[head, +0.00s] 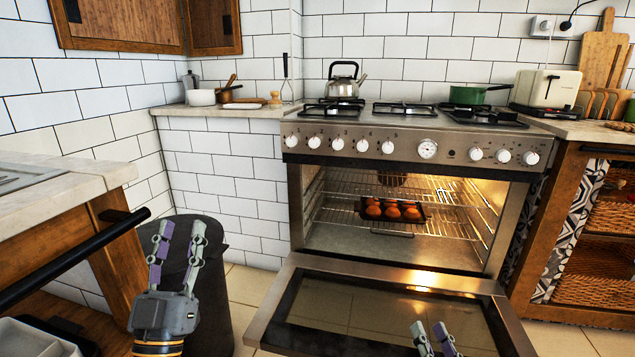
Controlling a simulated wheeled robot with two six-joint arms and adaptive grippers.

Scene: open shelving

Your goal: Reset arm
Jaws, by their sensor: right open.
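My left gripper (177,243) is at the lower left, pointing up, with its two fingers apart and nothing between them. It is in front of a dark bin. My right gripper (429,330) is at the bottom edge, with only its fingertips in view. The fingers are apart with nothing between them, in front of the lowered oven door. The rest of the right gripper is cut off by the frame.
The oven door (385,312) is folded down. A dark tray (393,218) of brown round items sits on the lit oven rack. A kettle (343,84) and a green pan (468,95) stand on the stove. A wooden counter with a black rail (72,262) is at left, beside the bin (207,290).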

